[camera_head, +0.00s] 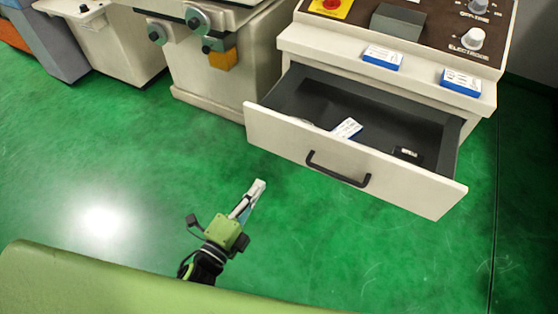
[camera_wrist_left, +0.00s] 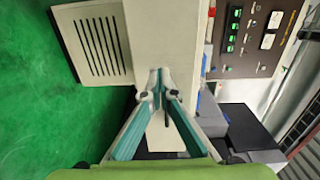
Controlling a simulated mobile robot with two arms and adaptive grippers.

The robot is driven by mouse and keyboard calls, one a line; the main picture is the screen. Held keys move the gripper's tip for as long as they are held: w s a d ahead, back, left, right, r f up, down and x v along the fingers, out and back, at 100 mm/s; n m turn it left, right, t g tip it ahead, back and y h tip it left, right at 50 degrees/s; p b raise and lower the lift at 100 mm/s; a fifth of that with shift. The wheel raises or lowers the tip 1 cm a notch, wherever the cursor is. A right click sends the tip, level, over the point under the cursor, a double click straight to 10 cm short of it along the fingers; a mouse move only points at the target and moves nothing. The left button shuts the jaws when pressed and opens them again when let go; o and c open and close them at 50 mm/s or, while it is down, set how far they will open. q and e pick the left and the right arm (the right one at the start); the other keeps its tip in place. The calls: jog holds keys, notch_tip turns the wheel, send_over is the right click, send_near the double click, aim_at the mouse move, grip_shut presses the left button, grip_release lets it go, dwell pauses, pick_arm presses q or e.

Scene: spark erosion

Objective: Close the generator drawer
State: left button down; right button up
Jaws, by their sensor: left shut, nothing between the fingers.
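The generator drawer (camera_head: 280,132) stands pulled out of the pale cabinet in the head view. Its cream front carries a black bar handle (camera_head: 338,170). Inside lie a blue-and-white box (camera_head: 347,128) and a small black item (camera_head: 407,154); a pale thing at the left is mostly hidden by the front. My left gripper (camera_head: 259,184) is shut and empty, left of the handle and apart from the drawer front in the picture. In the left wrist view its fingers (camera_wrist_left: 160,74) meet at the tips, in front of pale cabinet surfaces. My right gripper is not in view.
The generator's control panel (camera_head: 425,20) is above the drawer. Two blue-and-white boxes, one left (camera_head: 382,57) and one right (camera_head: 461,79), lie on the ledge. A pale machine (camera_head: 215,75) stands left of the drawer. The green floor (camera_head: 120,150) before them is clear.

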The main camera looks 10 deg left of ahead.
pick_arm(q)
send_near(288, 142)
jog(key=x, duration=0.5)
jog(key=shift+w+d+b, duration=0.15)
jog(key=shift+b, duration=0.25)
jog(key=shift+w+d, duration=0.2)
jog(key=shift+w, duration=0.55)
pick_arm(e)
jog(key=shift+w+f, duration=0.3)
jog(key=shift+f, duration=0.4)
